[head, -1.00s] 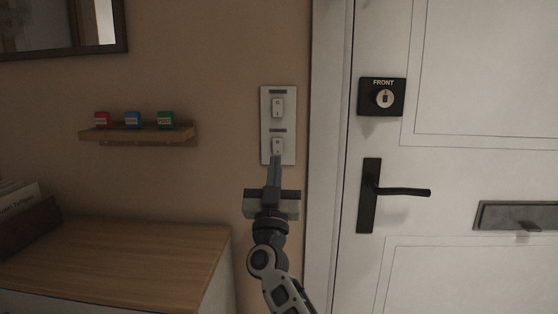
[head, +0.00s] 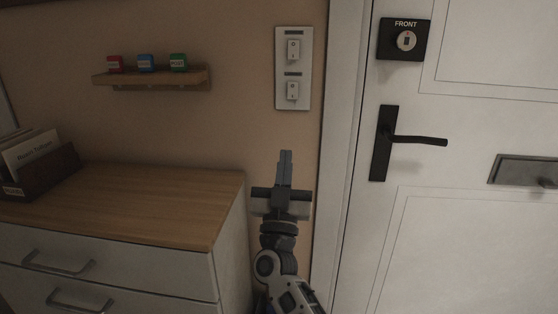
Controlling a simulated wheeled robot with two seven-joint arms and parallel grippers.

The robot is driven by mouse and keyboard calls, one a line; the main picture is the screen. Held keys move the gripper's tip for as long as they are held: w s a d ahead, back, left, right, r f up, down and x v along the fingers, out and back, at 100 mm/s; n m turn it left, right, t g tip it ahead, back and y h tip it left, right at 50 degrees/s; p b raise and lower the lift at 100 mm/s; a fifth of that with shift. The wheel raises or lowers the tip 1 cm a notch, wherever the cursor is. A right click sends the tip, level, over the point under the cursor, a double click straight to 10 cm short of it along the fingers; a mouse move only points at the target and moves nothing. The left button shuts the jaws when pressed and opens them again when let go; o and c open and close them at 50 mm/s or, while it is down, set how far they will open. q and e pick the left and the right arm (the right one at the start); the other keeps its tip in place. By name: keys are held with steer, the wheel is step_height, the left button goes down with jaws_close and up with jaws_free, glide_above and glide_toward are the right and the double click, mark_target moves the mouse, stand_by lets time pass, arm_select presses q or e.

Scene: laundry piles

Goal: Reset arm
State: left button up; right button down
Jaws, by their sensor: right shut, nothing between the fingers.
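My right gripper (head: 286,156) is in the lower middle of the head view, pointing up. Its fingers are together with nothing between them. It is below the white switch plate (head: 293,68) on the wall and apart from it in the picture. The plate carries an upper switch (head: 293,50) and a lower switch (head: 292,91), both uncovered. My left gripper is not in view.
A wooden-topped dresser (head: 130,200) with drawers stands at the left, holding a dark box (head: 45,178) of cards. A small shelf (head: 150,78) with red, blue and green blocks hangs above. A white door (head: 470,130) with a black handle (head: 415,140) is at the right.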

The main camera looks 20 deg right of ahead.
steer(key=s+a+f+n+g+y+p, duration=0.1)
steer(key=s+a+f+n+g+y, duration=0.1)
steer(key=s+a+f+n+y, duration=0.45)
steer(key=s+a+f+n+g+y+p, duration=0.1)
steer(key=s+a+f+n+y, duration=0.15)
steer(key=f+y, duration=0.75)
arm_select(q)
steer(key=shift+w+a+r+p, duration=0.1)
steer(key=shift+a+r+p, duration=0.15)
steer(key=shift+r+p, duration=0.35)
arm_select(e)
steer(key=s+a+f+g, duration=0.2)
steer(key=s+f+g, duration=0.6)
steer(key=s, duration=0.7)
step_height(320, 180, down, 3)
steer(key=shift+s+r+g+y, duration=0.15)
steer(key=shift+s+g+y, duration=0.15)
steer(key=shift+s+y, duration=0.1)
